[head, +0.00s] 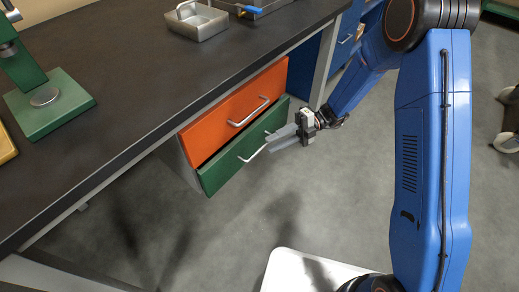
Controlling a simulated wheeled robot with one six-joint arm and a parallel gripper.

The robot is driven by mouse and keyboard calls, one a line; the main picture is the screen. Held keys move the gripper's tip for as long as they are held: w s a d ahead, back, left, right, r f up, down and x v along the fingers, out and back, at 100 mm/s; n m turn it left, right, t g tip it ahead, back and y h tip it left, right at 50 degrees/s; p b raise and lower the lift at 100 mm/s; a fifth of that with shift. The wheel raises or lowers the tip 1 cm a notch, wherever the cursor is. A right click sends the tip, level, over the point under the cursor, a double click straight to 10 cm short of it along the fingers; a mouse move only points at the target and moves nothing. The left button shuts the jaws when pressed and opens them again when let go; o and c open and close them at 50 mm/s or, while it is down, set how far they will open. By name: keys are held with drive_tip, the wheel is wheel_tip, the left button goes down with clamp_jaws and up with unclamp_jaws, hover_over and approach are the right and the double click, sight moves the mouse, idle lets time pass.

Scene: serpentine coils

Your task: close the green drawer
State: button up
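The green drawer (221,172) sits under the dark bench, directly below an orange drawer (226,112). Its front stands slightly forward of the orange one, so it looks a little open. It has a silver bar handle (254,154). My gripper (281,139) is in front of the green drawer, at the right part of its front, with its fingers pointing left near the right end of the handle. The fingers look apart, but the gap is small in this view. I cannot tell whether they touch the handle or the front.
The black bench top (110,85) overhangs the drawers. A metal tray (196,20) and a green-based instrument (50,105) stand on it. A blue cabinet (345,40) is behind the bench leg. Grey floor (200,240) in front of the drawers is clear.

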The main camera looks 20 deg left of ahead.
sight(259, 149)
drive_tip(key=shift+x, duration=3.15)
drive_tip(key=shift+c, duration=0.7)
clamp_jaws()
